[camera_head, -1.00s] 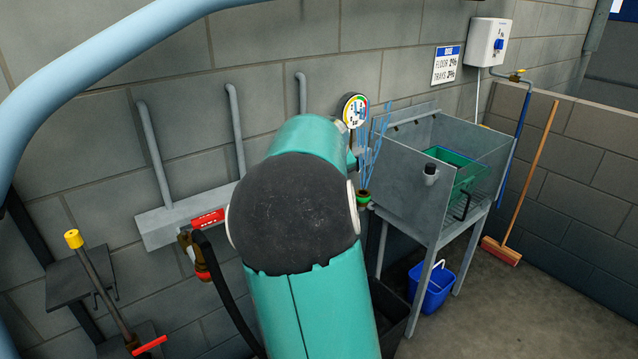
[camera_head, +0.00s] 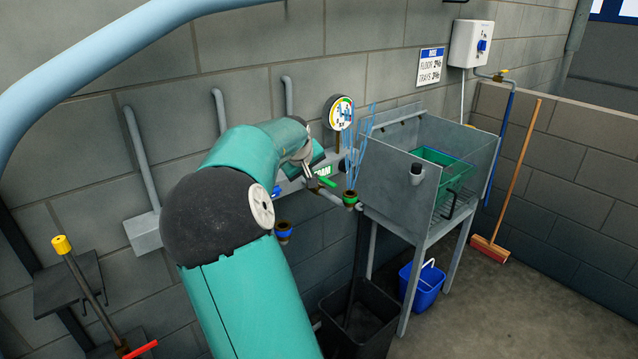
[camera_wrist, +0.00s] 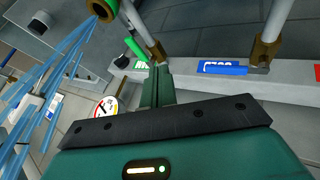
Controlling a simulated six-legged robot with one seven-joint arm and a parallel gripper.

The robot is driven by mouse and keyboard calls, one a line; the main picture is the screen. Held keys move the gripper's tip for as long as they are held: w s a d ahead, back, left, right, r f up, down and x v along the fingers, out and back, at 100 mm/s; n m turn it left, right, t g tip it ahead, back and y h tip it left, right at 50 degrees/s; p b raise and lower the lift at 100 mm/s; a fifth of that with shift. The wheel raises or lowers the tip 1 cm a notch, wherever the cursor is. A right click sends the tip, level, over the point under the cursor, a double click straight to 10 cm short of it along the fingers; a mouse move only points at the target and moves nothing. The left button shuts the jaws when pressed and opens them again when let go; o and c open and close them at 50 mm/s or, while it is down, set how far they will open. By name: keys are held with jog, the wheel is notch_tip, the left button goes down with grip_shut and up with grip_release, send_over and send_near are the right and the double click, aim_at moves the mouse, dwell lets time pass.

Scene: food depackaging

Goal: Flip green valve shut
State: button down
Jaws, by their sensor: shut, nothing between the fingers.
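The green valve lever (camera_head: 327,182) is on the wall manifold, below the dial gauge. In the wrist view the green lever (camera_wrist: 135,47) lies slanted on its brass body, just beyond the fingertips. Blue water streaks (camera_head: 364,145) rise from the green-ringed outlet (camera_head: 350,198) beside it; that outlet also shows in the wrist view (camera_wrist: 106,8). My gripper (camera_head: 313,183) is shut and empty, with its tips close to the valve. I cannot tell whether they touch it. In the wrist view the closed fingers (camera_wrist: 157,72) point at the valve body.
A blue lever (camera_wrist: 222,69) sits along the manifold to the right in the wrist view. The dial gauge (camera_head: 340,113) is above the valve. A metal sink (camera_head: 400,185) stands to the right, with a black bin (camera_head: 360,325) and blue bucket (camera_head: 428,284) below.

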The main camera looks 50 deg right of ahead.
aim_at(324, 182)
jog(key=w+d+f, duration=0.1)
jog(key=d+f, duration=0.7)
jog(key=d, duration=0.1)
jog(key=shift+w, duration=0.35)
jog(key=shift+d, duration=0.2)
jog(key=shift+s+d+n, duration=0.15)
jog(key=shift+n, duration=0.15)
